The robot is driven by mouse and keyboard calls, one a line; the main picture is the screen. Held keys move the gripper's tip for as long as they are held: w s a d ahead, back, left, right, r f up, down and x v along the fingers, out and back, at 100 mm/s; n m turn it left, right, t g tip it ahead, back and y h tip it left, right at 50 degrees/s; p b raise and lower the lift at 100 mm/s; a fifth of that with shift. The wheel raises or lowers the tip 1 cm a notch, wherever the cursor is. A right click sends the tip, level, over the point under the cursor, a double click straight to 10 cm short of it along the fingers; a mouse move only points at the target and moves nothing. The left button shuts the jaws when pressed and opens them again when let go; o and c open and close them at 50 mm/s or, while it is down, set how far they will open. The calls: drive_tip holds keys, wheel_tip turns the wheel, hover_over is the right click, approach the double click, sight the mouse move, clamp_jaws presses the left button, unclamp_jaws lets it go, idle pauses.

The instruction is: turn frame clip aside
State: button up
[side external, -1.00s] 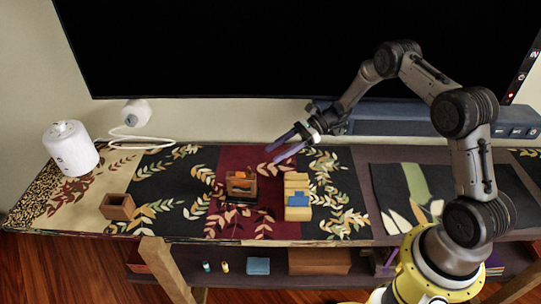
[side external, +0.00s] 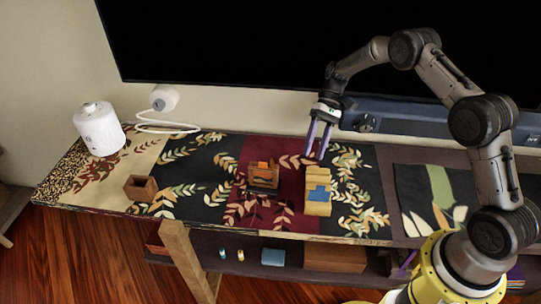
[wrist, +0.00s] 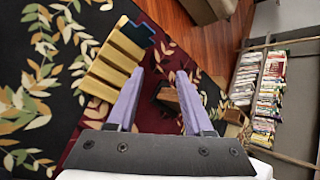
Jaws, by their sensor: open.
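No frame clip can be made out for certain. A small brown wooden frame-like piece (side external: 263,176) with an orange part stands on the dark red runner. The block also shows left of the fingers in the wrist view (wrist: 108,67). My gripper (side external: 314,156) is open and empty, its purple fingers pointing down above and behind the block.
An open brown box (side external: 141,188) and a white cylindrical device (side external: 99,129) stand on the left of the table. A blue-grey long case (side external: 405,117) lies along the back right. A dark screen (side external: 260,45) rises behind. The runner's front stretch is clear.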

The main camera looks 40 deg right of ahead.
wheel_tip(320, 180, up, 2)
drive_tip(key=w+n+g+h, duration=0.1)
drive_tip(key=w+n+h, duration=0.2)
drive_tip(key=n+h, duration=0.3)
wheel_tip(320, 180, up, 8)
drive_tip(key=n+t+h, duration=0.3)
drive_tip(key=n+h, duration=0.3)
drive_tip(key=n, duration=0.4)
hover_over(272, 159)
drive_tip(key=w, duration=0.3)
drive_tip(key=s+a, duration=0.1)
drive_tip(key=a, duration=0.5)
drive_tip(key=shift+n+t, duration=0.3)
drive_tip(key=x, duration=1.4)
drive_tip(key=shift+d+r, duration=0.1)
drive_tip(key=shift+d, duration=0.25)
clamp_jaws()
